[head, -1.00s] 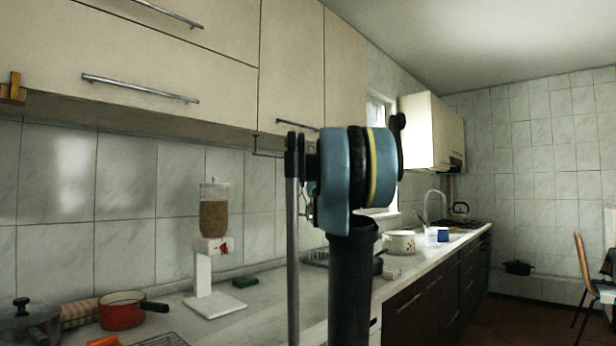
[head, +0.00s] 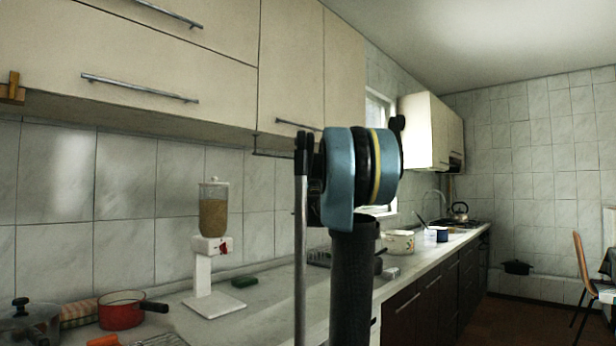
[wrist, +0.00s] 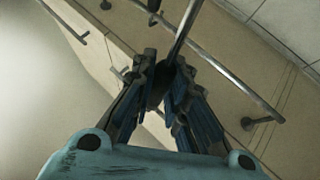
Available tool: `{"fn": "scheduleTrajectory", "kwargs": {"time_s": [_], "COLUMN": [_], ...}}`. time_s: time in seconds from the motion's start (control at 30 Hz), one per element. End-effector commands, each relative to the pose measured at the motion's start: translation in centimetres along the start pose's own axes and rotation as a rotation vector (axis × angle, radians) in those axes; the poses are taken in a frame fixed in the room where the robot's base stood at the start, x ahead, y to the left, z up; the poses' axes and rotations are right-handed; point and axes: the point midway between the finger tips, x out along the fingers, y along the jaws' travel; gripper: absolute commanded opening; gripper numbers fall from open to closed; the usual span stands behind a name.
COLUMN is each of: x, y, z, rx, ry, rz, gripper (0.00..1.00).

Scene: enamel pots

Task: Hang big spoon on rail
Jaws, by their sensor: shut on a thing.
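My gripper (wrist: 160,86) is shut on the dark end of the big spoon, with its blue-padded fingers close together. The spoon's silver shaft (wrist: 183,28) runs away from the fingers in the wrist view. In the head view the spoon (head: 300,250) hangs upright, black end on top, beside my blue wrist joint; its bowl is out of frame. The rail (wrist: 225,75) crosses the wrist view diagonally, close to the shaft; contact cannot be told. In the head view a piece of the rail (head: 270,154) shows under the cabinets, left of the spoon.
Beige wall cabinets (head: 170,60) hang above the rail. On the counter below stand a cereal dispenser (head: 213,215), a red pan (head: 121,310), a lidded pot (head: 28,322), a green sponge (head: 244,281) and a white pot (head: 398,241).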

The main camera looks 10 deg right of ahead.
Motion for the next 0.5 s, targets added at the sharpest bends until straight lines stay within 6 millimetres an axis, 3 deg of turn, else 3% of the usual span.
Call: {"fn": "scheduleTrajectory", "kwargs": {"time_s": [0.5], "x": [1.7], "y": [-1.2], "z": [1.2], "rx": [-0.001], "ry": [0.000], "rz": [0.002], "gripper": [0.00]}}
